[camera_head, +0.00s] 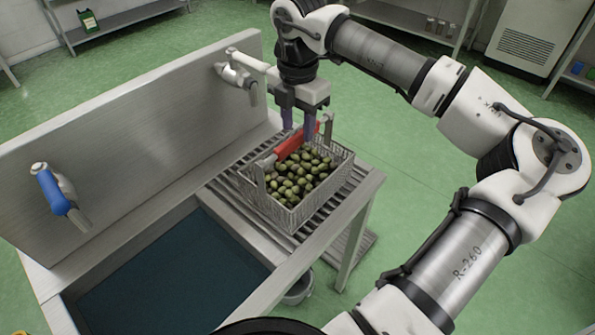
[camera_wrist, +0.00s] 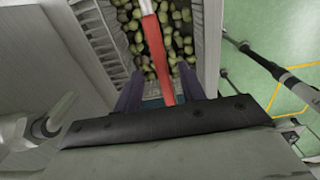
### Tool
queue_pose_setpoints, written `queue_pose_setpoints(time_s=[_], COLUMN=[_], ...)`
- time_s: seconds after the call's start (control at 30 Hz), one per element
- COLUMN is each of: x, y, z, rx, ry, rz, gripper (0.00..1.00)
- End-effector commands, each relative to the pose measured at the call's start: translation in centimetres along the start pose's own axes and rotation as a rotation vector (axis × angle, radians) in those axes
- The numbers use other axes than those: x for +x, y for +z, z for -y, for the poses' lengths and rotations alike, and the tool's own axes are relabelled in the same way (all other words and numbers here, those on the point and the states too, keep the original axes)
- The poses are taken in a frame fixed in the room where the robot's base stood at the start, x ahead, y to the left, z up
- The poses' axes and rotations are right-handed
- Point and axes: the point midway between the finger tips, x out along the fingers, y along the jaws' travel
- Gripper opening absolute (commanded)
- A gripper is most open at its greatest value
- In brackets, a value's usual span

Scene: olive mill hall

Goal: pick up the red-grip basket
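The red-grip basket (camera_head: 272,212) is a grey wire-like crate full of green olives. It stands on the slatted drainboard of the sink unit. Its raised handle carries a red grip (camera_head: 289,146) across the top. My gripper (camera_head: 298,128) points down right above the handle, with its two dark fingers apart. In the wrist view the red grip (camera_wrist: 156,45) runs between the open fingers of my gripper (camera_wrist: 160,75), with a visible gap on both sides. The basket's side wall (camera_wrist: 98,30) also shows there. The fingertips' exact depth against the grip is hard to tell.
The steel backsplash (camera_head: 150,130) rises close behind the basket, with a tap (camera_head: 236,75) near my gripper and a blue-handled tap (camera_head: 52,190) farther left. The sink basin (camera_head: 170,275) lies left of the drainboard (camera_head: 352,192). A bucket (camera_head: 299,290) stands below. Green floor is open at right.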

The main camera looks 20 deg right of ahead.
Motion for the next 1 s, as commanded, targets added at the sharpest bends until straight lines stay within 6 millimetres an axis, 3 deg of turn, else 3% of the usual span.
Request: queue_pose_setpoints(time_s=[0.17,0.5,0.77,1.0], x=[1.1,5.4,5.9,5.8], y=[-0.1,-0.3,-0.3,-0.3], z=[0.0,0.3,0.2,0.2], rx=[-0.001,-0.001,-0.001,-0.001], ry=[0.001,0.001,0.002,0.002], rz=[-0.003,-0.002,0.0,0.0], gripper=[0.4,0.4,0.4,0.1])
